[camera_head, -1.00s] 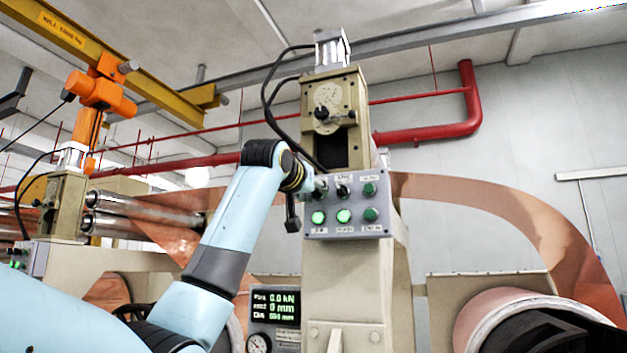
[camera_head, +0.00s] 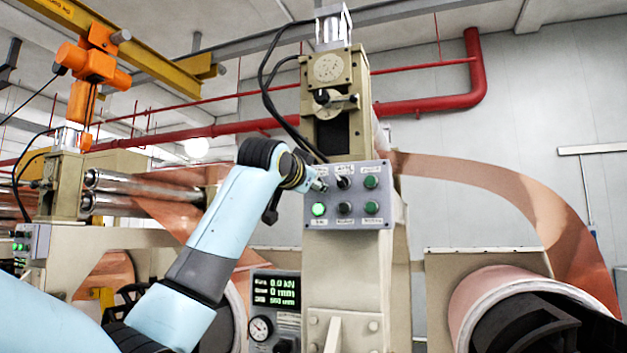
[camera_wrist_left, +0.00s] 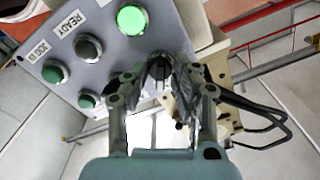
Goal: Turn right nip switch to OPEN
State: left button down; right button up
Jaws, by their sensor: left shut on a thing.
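A grey control panel (camera_head: 350,222) is fixed to the beige machine column. Its top row has a switch at the left, a black switch (camera_head: 344,182) in the middle and a green button (camera_head: 370,182) at the right. In the bottom row the left lamp (camera_head: 318,209) is lit green, and the middle one (camera_head: 344,208) is dark. My left gripper (camera_wrist_left: 160,75) is shut on the upper-left switch knob (camera_wrist_left: 159,66). In the head view my wrist partly hides that switch. Its label and exact pointer direction cannot be read. My right gripper is out of view.
A display (camera_head: 276,291) reading 0.0 kN and 0 mm and a round gauge (camera_head: 260,327) sit below the panel. Black hoses (camera_head: 268,95) hang left of the column. A copper-foil strip (camera_head: 520,195) curves down at the right.

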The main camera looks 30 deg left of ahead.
pick_arm(q)
jog(key=shift+f, duration=0.1)
jog(key=c, duration=1.4)
grip_release()
jog(key=v, duration=1.2)
